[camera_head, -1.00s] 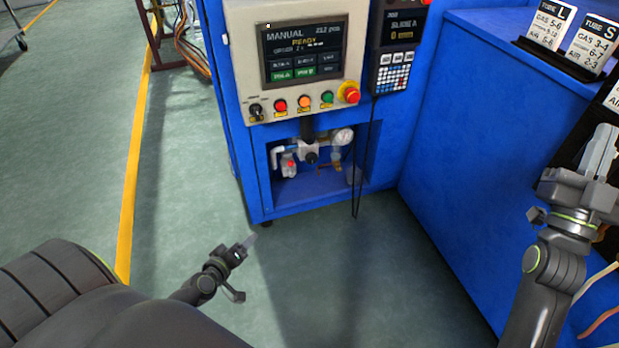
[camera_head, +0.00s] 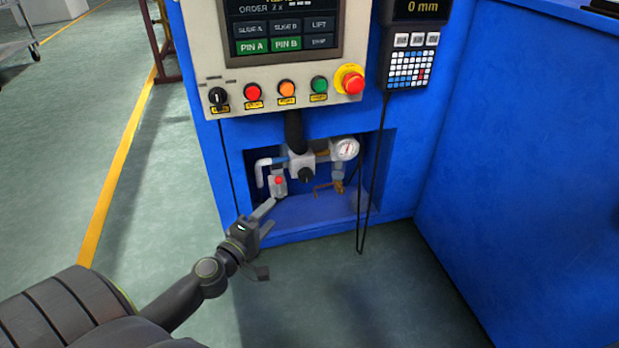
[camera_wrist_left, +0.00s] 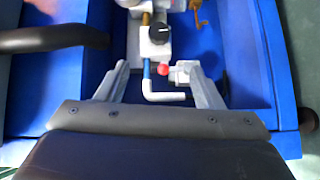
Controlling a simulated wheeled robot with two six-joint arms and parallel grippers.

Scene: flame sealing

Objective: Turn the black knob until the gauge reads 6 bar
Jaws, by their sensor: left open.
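The black knob (camera_head: 306,175) sits on the front of a grey regulator block (camera_head: 297,159) in the recess of the blue machine. In the left wrist view the knob (camera_wrist_left: 161,32) is at the top middle, with a white mark on its face. The round white gauge (camera_head: 345,149) is to the right of the block; its reading is too small to tell. My left gripper (camera_head: 266,240) is at the lower left front of the recess. In the left wrist view its fingers (camera_wrist_left: 160,88) are apart, empty and short of the knob. My right gripper is out of view.
A red-topped valve (camera_head: 278,184) and a bent white pipe (camera_head: 262,166) are left of the block. A brass fitting (camera_head: 330,188) is to the right. The control panel (camera_head: 200,62) overhangs the recess. A black cable (camera_head: 363,215) hangs at the recess's right edge.

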